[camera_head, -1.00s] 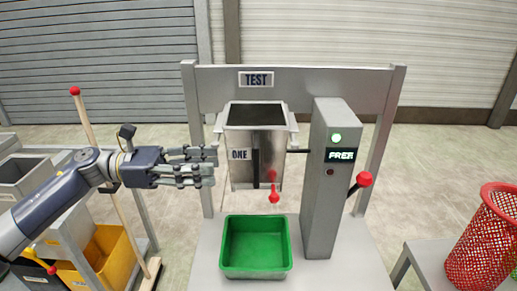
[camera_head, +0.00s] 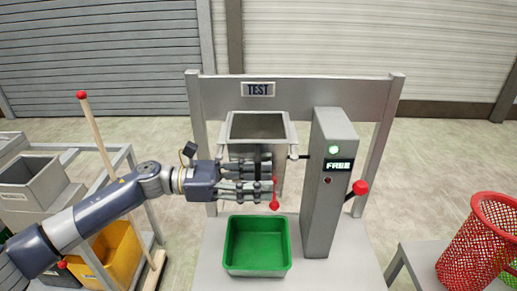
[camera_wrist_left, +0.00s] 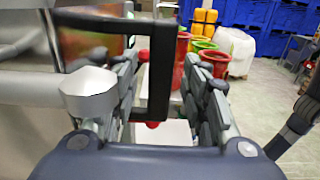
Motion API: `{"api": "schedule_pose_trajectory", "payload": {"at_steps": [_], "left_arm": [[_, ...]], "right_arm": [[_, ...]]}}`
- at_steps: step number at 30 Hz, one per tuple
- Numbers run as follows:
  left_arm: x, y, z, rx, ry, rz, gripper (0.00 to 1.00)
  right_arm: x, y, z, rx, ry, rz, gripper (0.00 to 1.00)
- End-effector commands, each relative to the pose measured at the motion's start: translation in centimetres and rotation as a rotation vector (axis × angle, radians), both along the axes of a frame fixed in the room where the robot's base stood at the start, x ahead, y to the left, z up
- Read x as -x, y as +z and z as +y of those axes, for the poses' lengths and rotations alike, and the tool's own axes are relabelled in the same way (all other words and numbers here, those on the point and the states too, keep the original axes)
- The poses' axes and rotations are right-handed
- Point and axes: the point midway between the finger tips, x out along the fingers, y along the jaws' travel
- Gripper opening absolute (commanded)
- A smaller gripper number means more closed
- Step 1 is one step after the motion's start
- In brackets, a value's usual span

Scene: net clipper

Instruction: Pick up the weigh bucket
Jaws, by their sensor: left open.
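The weigh bucket (camera_head: 240,149) is a grey metal box hanging in a grey frame under a TEST sign. My left gripper (camera_head: 266,181) is in front of the bucket and covers much of its front face. In the left wrist view the black handle (camera_wrist_left: 160,75) stands between the two open fingers (camera_wrist_left: 167,75). I cannot tell whether either finger touches it. A red-knobbed lever (camera_head: 275,194) hangs by the fingertips.
A green tray (camera_head: 257,273) stands below the bucket. A grey column (camera_head: 325,220) with a FREE display and a red-knobbed side lever (camera_head: 360,187) stands right of it. A red basket (camera_head: 480,240) is at far right; a yellow bin (camera_head: 122,250) and wooden pole (camera_head: 98,130) are left.

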Motion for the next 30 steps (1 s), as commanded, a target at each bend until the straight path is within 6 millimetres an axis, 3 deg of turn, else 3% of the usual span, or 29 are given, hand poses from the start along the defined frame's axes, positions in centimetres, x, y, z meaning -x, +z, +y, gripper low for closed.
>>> {"api": "schedule_pose_trajectory", "payload": {"at_steps": [6,12,30], "left_arm": [[-0.05,-0.08,-0.04,0.000,0.002,0.000,0.42],[-0.04,-0.07,-0.03,0.000,0.001,0.000,0.00],[-0.16,0.28,-0.01,0.002,0.001,-0.004,0.00]], "right_arm": [[-0.04,-0.04,-0.49,0.006,0.001,0.000,0.00],[-0.06,-0.04,-0.58,0.007,0.001,-0.001,0.00],[-0.10,-0.36,-0.64,0.007,0.000,-0.001,0.00]]}}
